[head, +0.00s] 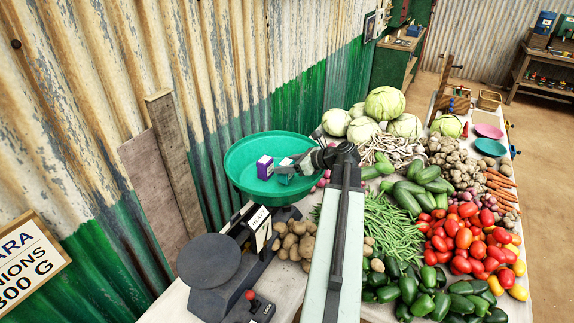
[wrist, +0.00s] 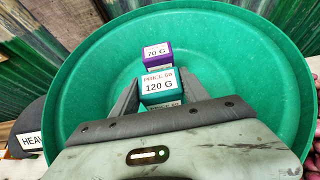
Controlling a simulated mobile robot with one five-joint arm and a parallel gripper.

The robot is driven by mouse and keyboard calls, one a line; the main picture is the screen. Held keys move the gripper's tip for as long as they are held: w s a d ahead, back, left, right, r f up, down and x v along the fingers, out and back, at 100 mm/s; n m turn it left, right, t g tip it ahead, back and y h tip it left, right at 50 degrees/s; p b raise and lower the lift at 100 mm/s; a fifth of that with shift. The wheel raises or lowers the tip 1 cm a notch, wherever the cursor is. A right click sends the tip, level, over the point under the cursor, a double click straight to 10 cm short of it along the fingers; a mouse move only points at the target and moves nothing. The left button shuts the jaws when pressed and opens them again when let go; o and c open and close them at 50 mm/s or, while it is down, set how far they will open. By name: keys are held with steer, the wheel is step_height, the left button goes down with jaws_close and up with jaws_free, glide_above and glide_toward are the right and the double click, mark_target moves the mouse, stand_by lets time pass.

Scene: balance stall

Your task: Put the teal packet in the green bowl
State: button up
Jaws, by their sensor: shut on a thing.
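The green bowl (head: 242,186) sits on the dark scale at the back left of the stall table. It fills most of the wrist view (wrist: 90,85). My gripper (head: 290,168) reaches over the bowl from the right. In the wrist view my gripper (wrist: 158,92) is shut on the teal packet (wrist: 158,86), whose label reads 120 G. The teal packet also shows in the head view (head: 285,171), partly hidden by the jaws. It is inside the bowl's outline; I cannot tell whether it touches the bottom. A purple packet (wrist: 157,55) marked 70 G stands in the bowl just beyond it.
The scale's round dark plate (head: 208,261) and a HEAVY sign (head: 257,233) stand in front of the bowl. Potatoes (head: 297,241), green beans (head: 385,231) and cabbages (head: 385,103) crowd the table to the right. A corrugated wall (head: 230,60) rises close behind the bowl.

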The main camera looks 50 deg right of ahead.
steer(key=o, duration=1.4)
steer(key=shift+o, duration=0.2)
steer(key=shift+r+p, duration=0.4)
steer(key=shift+p, duration=0.1)
steer(key=p+v, duration=0.6)
steer(key=v, duration=0.6)
steer(key=shift+r, duration=0.1)
